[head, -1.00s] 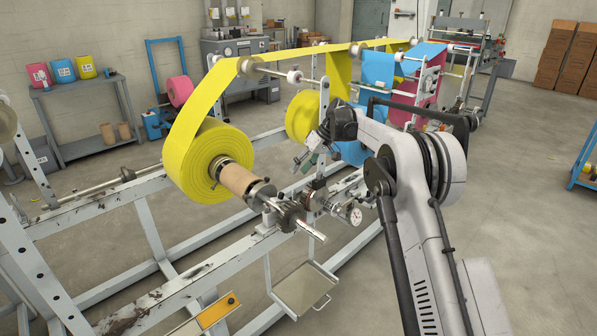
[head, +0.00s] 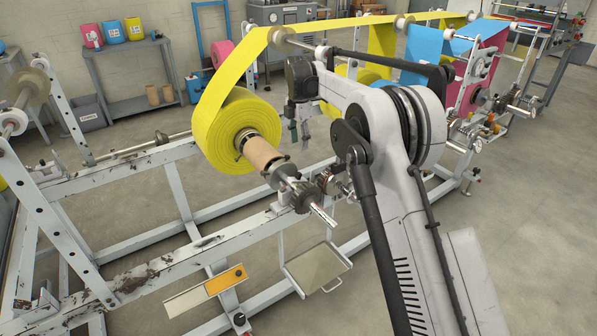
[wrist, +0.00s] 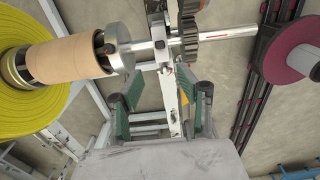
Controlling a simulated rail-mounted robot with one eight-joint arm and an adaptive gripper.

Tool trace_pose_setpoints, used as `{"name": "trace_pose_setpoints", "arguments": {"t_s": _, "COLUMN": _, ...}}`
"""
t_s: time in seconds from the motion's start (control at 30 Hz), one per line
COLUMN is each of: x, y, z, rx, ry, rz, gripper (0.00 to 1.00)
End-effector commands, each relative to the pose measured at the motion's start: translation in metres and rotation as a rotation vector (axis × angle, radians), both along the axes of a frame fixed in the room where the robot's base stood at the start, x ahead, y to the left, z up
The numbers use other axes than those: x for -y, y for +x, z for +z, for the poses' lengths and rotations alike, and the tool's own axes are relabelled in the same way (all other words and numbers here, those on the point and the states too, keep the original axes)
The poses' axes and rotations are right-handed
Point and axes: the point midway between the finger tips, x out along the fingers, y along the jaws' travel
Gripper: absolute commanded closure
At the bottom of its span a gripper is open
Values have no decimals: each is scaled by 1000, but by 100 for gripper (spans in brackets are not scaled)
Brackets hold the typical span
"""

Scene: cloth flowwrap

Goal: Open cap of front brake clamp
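A yellow roll (head: 222,135) on a brown core (head: 262,155) sits on a steel shaft (head: 322,212) with a dark gear (head: 303,196). In the wrist view the light metal clamp block (wrist: 146,54) is around the shaft between the round collar (wrist: 118,50) and the gear (wrist: 186,42). I cannot tell whether its cap is latched. My gripper (wrist: 161,90) is open and empty, its green-padded fingers apart below the clamp, not visibly touching it.
The machine's white frame rail (head: 200,250) runs below the shaft. A grey tray (head: 318,268) hangs in front. Yellow film (head: 340,30) stretches overhead to the right.

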Motion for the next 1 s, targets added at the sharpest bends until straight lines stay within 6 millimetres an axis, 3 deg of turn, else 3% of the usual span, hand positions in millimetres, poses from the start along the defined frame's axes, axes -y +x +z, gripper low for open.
{"name": "trace_pose_setpoints", "arguments": {"t_s": 0.17, "x": 0, "y": 0, "z": -21, "rx": 0, "ry": 0, "rz": 0, "gripper": 65}}
{"name": "trace_pose_setpoints", "arguments": {"t_s": 0.7, "x": 0, "y": 0, "z": -116, "rx": 0, "ry": 2, "rz": -2, "gripper": 65}}
{"name": "trace_pose_setpoints", "arguments": {"t_s": 1.0, "x": 0, "y": 0, "z": -136, "rx": 0, "ry": 2, "rz": -2, "gripper": 65}}
